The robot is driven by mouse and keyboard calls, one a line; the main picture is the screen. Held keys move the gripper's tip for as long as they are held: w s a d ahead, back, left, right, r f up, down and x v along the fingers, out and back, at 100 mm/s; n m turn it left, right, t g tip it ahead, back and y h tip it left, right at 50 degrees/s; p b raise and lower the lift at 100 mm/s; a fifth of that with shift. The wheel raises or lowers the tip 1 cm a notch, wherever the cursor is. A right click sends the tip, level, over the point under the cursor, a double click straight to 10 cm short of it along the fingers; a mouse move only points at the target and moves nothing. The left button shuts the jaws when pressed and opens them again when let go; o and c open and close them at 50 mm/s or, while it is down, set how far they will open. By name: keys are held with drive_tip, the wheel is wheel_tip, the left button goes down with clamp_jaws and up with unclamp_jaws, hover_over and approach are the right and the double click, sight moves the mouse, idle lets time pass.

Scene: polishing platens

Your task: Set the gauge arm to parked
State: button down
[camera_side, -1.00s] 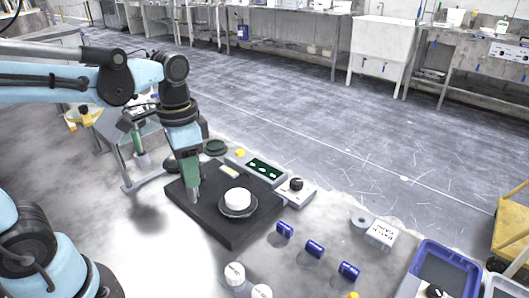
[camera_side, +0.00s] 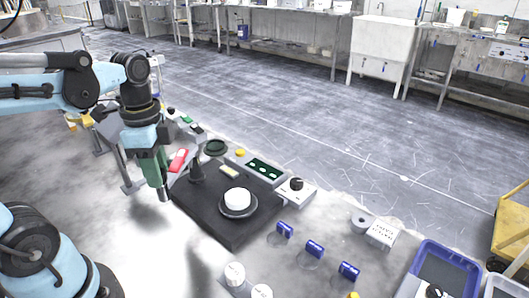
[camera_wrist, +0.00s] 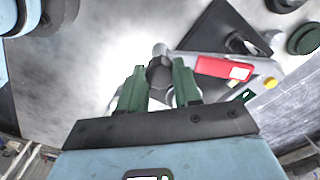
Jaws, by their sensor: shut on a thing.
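The gauge arm shows in the wrist view as a grey bar with a red block and white label (camera_wrist: 225,68). In the side view the red block (camera_side: 179,160) is beside the dark plate's back left corner. My gripper (camera_side: 158,178) is shut on a dark knob (camera_wrist: 160,75) at the bar's near end, with a silver cylinder (camera_side: 163,195) below the fingers. The fingers (camera_wrist: 160,88) also show in the wrist view. This end is just left of the dark plate (camera_side: 215,222). A black cone-shaped post (camera_side: 197,172) stands on the plate; the bar's far joint is unclear.
A white puck (camera_side: 237,197) sits on a round platen on the plate. A panel with a green face (camera_side: 264,168) and a knob box (camera_side: 296,188) stand behind it. The bench left of the plate is clear.

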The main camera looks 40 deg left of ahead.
drive_tip(key=shift+a, duration=0.1)
drive_tip(key=c, duration=0.8)
unclamp_jaws()
drive_tip(key=shift+r, duration=0.1)
wheel_tip(320, 180, up, 12)
drive_tip(key=shift+f, duration=0.1)
drive_tip(key=w+d+f+n+t, duration=0.1)
drive_tip(key=w+f+n+t, duration=0.1)
drive_tip(key=f+n, duration=0.1)
drive_tip(key=w+d+f+n+t, duration=0.1)
drive_tip(key=d+f+n+t, duration=0.1)
drive_tip(key=f, duration=0.3)
drive_tip(key=w+d+f+n+t, duration=0.2)
drive_tip(key=f+n+t, duration=0.1)
drive_tip(key=f+n, duration=0.1)
drive_tip(key=shift+w+f, duration=0.25)
drive_tip(key=shift+w, duration=0.1)
